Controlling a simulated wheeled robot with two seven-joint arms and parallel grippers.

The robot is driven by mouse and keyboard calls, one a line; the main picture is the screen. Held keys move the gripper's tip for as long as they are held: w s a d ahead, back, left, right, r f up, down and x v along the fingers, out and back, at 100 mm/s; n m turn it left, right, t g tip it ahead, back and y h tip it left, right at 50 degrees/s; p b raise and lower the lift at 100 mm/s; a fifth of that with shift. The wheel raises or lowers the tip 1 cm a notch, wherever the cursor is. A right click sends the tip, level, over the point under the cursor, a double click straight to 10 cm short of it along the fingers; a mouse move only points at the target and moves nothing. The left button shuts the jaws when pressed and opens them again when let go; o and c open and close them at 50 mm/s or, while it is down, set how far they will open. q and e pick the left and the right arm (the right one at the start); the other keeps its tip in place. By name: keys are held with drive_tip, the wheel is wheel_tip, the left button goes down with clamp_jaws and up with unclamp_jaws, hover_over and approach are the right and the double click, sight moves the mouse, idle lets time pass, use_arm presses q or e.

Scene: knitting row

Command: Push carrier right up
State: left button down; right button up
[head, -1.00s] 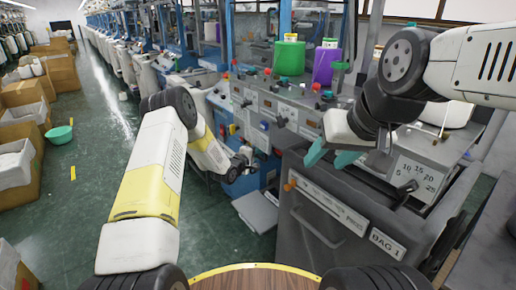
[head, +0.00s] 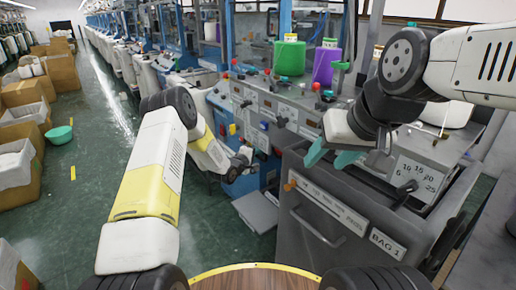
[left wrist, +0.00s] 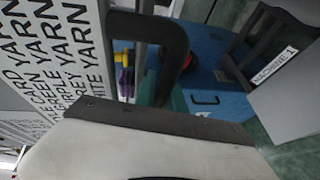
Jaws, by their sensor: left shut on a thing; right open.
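I cannot single out the carrier with certainty in either view. The grey and blue knitting machine (head: 262,115) stands ahead, with several red and black knobs along its panel. My left gripper (head: 240,165) is low at the machine's front, small and partly hidden by its own arm. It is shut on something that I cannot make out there. In the left wrist view a black loop (left wrist: 178,45) rises in front of the gripper, with a strip of teal beside it. My right gripper (head: 328,155) has teal fingers spread open and empty, above the grey bin labelled BAG 1 (head: 330,215).
Green yarn (head: 289,58) and purple yarn (head: 324,66) stand on the machine.

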idle(0.4)
use_arm(q)
wheel_tip(320, 180, up, 41)
idle(1.1)
drive_tip(key=c, duration=1.8)
unclamp_jaws()
drive_tip(key=o, duration=0.3)
drive_tip(key=shift+o, duration=0.5)
drive_tip(key=shift+f, duration=0.1)
drive_tip(key=shift+f, duration=0.15)
drive_tip(key=v, duration=0.7)
drive_tip(key=shift+s+a, duration=0.25)
drive_tip(key=shift+s, duration=0.05)
